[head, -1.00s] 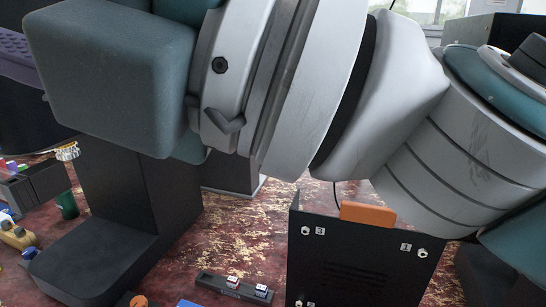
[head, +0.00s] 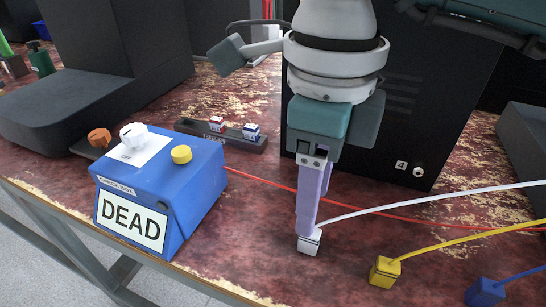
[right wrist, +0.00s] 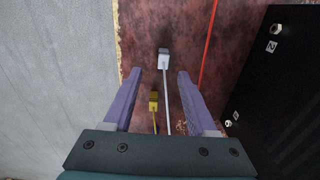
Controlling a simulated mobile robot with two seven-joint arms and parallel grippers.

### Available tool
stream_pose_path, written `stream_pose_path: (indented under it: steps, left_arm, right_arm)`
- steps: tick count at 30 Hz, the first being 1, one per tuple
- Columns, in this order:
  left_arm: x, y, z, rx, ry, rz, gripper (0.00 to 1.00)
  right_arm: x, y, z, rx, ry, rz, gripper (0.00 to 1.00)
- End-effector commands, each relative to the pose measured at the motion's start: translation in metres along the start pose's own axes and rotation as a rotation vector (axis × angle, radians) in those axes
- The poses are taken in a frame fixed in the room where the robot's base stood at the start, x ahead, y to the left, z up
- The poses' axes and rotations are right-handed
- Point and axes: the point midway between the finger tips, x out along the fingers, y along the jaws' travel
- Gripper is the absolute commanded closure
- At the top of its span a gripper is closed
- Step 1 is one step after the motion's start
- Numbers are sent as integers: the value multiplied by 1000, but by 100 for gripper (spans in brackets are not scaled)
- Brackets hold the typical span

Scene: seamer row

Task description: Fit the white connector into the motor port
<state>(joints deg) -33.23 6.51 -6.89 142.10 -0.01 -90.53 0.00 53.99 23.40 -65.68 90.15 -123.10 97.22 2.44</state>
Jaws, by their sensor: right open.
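The white connector (head: 309,243) lies on the worn red tabletop with its white cable running off to the right. My right gripper (head: 308,228) points down just above it in the head view, and its purple fingers partly overlap the connector. In the right wrist view the fingers are apart, with nothing held, and the white connector (right wrist: 164,60) lies beyond the fingertips, roughly in line with the gap. The black panel box (head: 440,115) stands behind, with a round port (head: 419,171) labelled 4. Other ports are hidden behind my arm. I cannot tell which is the motor port. My left gripper is out of view.
A yellow connector (head: 385,271) and a blue connector (head: 485,293) lie to the right with their cables. A blue box marked DEAD (head: 160,190) stands left, with a dark rack (head: 190,127) behind it. A red wire (head: 260,183) crosses the table.

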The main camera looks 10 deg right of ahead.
Motion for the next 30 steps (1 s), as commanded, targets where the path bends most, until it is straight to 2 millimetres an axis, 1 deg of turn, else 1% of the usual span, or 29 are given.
stream_pose_path:
  steps: [1,5,12,15,22,23,30]
  left_arm:
    - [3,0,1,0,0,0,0]
    - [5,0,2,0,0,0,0]
    - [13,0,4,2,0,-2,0]
    - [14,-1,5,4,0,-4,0]
    - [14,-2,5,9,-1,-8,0]
    - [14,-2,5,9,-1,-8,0]
    - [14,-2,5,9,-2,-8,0]
  right_arm:
    - [10,1,0,1,1,4,43]
    - [25,0,0,0,-1,4,43]
    - [62,-6,-1,0,-2,5,43]
    - [69,-6,-1,-1,-4,4,43]
    - [69,-6,-1,-2,-5,3,43]
    - [69,-6,-1,-2,-5,3,45]
    - [69,-6,-1,-2,-5,3,72]
